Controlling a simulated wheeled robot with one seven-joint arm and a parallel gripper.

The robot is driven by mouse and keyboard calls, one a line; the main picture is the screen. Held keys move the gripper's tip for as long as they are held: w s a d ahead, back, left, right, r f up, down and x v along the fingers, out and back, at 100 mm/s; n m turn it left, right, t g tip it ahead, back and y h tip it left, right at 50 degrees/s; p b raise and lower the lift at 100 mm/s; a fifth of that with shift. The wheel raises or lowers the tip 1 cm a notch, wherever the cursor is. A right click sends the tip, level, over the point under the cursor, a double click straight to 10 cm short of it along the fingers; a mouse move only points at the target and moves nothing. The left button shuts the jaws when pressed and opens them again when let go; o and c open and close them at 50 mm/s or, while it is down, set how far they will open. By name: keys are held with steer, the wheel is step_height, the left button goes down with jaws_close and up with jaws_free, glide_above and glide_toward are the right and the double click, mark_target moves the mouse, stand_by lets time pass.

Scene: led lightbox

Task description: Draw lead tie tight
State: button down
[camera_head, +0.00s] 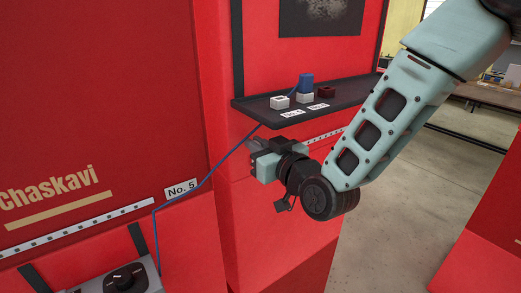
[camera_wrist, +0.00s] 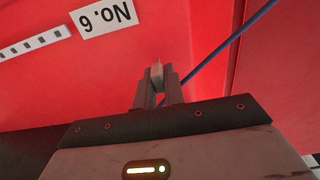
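A blue lead (camera_head: 215,172) runs from a blue plug (camera_head: 306,83) on the dark shelf down the red wall to a grey box with a black dial (camera_head: 124,279). My gripper (camera_head: 256,147) is in front of the wall, just below the shelf and close to the lead. In the wrist view its two fingers (camera_wrist: 157,83) are close together, with a small pale pointed piece (camera_wrist: 157,72) between their tips. This may be the tie's tail, but it is too small to be sure. The lead (camera_wrist: 225,45) passes behind the fingers there.
The dark shelf (camera_head: 252,105) holds two small white blocks and a dark red one. A No. 5 label (camera_head: 181,189) is on the left panel, and a No. 6 label (camera_wrist: 105,17) shows upside down. Slotted white strips (camera_head: 80,225) run along the wall. Open floor lies right.

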steer(key=shift+b+v, duration=0.7)
steer(key=shift+v, duration=0.7)
steer(key=c, duration=1.5)
jaws_free()
steer(key=shift+b, duration=0.35)
